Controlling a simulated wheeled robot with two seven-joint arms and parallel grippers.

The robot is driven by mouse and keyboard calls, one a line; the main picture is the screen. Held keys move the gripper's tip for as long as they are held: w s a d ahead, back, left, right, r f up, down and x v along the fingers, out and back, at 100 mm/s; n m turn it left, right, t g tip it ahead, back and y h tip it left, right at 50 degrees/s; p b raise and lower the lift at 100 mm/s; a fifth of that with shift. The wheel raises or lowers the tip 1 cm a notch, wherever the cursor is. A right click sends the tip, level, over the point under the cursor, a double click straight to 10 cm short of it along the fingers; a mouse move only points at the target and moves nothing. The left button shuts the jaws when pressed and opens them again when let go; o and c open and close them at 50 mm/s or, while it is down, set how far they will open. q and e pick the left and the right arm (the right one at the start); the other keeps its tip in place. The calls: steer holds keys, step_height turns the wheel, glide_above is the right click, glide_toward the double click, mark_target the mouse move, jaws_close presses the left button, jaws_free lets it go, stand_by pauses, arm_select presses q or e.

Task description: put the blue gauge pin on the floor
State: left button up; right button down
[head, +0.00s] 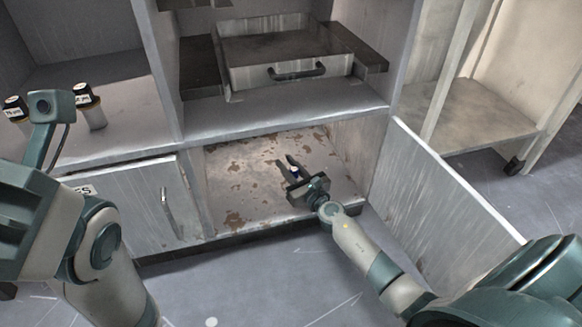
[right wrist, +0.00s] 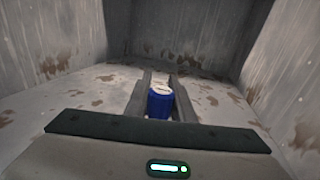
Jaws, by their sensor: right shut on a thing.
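The blue gauge pin (right wrist: 160,103) is a short blue cylinder with a pale top. It stands between the fingers of my right gripper (right wrist: 159,92) in the right wrist view. In the head view my right gripper (head: 289,171) reaches into the open lower compartment of the cabinet and is shut on the pin, of which a small blue part (head: 294,170) shows. I cannot tell whether the pin touches the compartment's rusty bottom. The grey floor (head: 240,285) lies in front of the cabinet. My left arm shows at the left; its fingertips cannot be made out.
An open door (head: 450,190) stands to the right of the compartment. A closed door with a handle (head: 166,208) is to its left. A drawer-like metal box (head: 285,55) and bottles (head: 92,108) sit on the shelf above. A wheeled rack (head: 480,110) stands at the right.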

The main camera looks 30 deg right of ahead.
steer(key=shift+f, duration=0.35)
steer(key=shift+r, duration=0.15)
steer(key=shift+f, duration=0.25)
steer(key=c, duration=1.5)
jaws_free()
steer(key=shift+r, duration=0.1)
steer(key=shift+s+r, duration=0.1)
steer(key=shift+r, duration=0.05)
steer(key=s, duration=1.2)
steer(key=shift+d, duration=0.15)
steer(key=shift+w, duration=0.1)
